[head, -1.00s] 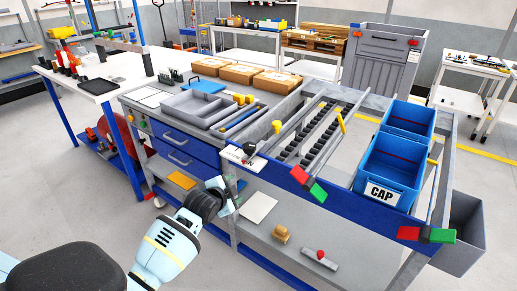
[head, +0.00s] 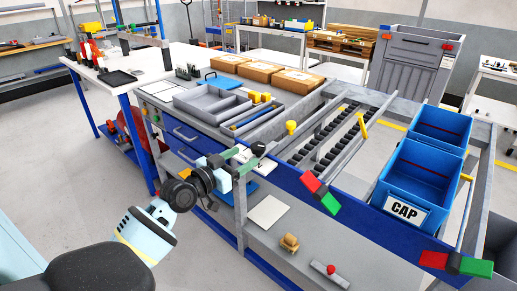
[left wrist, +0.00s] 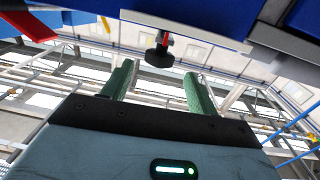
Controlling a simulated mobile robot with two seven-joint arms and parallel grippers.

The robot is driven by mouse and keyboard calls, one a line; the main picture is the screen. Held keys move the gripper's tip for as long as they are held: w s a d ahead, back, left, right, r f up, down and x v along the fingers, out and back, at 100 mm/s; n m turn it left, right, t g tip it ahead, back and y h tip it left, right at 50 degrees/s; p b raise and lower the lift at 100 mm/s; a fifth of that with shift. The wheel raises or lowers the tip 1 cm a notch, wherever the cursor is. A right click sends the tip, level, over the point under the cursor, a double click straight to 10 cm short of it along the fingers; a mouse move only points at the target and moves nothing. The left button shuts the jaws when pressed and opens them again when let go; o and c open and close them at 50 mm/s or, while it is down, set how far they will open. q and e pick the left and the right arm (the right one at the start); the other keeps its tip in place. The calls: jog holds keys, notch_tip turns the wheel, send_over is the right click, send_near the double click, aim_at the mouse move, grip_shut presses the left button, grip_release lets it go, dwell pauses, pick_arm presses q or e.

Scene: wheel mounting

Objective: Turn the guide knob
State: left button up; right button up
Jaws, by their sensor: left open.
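A black guide knob (head: 258,148) sits at the front left corner of the roller section, by a white label plate on the workbench. In the left wrist view, the black knob (left wrist: 158,57) has a red part above it. It lies ahead of and roughly between the green fingertips. My left gripper (head: 241,160) is open and empty, with its green fingers just left of the knob in the head view. The left wrist view shows the two fingers (left wrist: 158,72) spread apart, and I see no contact with the knob. My right gripper is out of view.
A red and green block (head: 321,193) is on the bench's front rail. Blue bins, one marked CAP (head: 403,211), stand to the right. The lower shelf (head: 267,212) is below my gripper.

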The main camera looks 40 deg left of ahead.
aim_at(259, 146)
pick_arm(q)
jog(key=shift+w+d, duration=0.15)
jog(key=shift+w, duration=1.05)
jog(key=shift+w+d, duration=0.2)
jog(key=shift+w, duration=0.95)
jog(key=shift+w+d, duration=0.15)
jog(key=shift+w, duration=1.05)
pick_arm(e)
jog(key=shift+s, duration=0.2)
